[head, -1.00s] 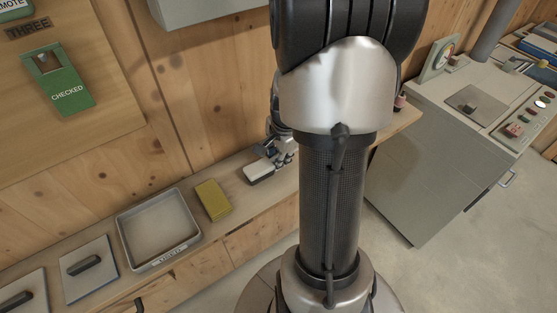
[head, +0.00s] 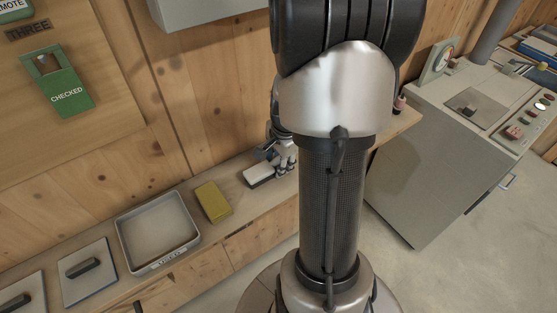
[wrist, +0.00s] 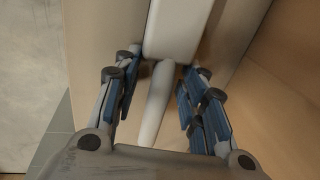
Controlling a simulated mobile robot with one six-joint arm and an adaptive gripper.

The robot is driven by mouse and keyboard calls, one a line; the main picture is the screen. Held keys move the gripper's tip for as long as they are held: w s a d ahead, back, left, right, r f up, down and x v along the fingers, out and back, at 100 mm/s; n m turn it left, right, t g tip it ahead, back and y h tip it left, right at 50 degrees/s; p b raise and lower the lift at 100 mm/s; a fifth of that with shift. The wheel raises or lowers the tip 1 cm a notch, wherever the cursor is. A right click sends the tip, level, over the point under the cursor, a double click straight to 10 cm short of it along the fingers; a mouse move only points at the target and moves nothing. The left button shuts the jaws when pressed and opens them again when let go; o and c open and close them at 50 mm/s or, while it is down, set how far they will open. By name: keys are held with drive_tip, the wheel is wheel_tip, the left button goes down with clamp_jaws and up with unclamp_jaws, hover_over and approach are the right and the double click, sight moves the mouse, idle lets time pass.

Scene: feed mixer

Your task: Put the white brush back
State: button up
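The white brush (head: 260,175) lies on the wooden counter, partly hidden by my gripper (head: 280,162) in the head view. In the wrist view the brush's wide white head (wrist: 178,32) is at the top and its pale handle (wrist: 154,105) runs down between my fingers. My gripper (wrist: 157,88) is open, with its blue-padded fingers on either side of the handle and gaps showing on both sides.
A yellow block (head: 213,201) lies left of the brush. Beyond it are a grey labelled tray (head: 124,242) and a flat lid with a dark handle (head: 88,287). The wooden wall (head: 215,100) rises close behind the counter. A grey machine (head: 420,170) stands at right.

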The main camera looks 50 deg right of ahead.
wheel_tip(320, 180, up, 12)
drive_tip(key=s+p, duration=0.2)
drive_tip(key=p, duration=0.2)
drive_tip(key=shift+a+p, duration=0.3)
drive_tip(key=shift+a, duration=0.05)
drive_tip(key=shift+s, duration=0.1)
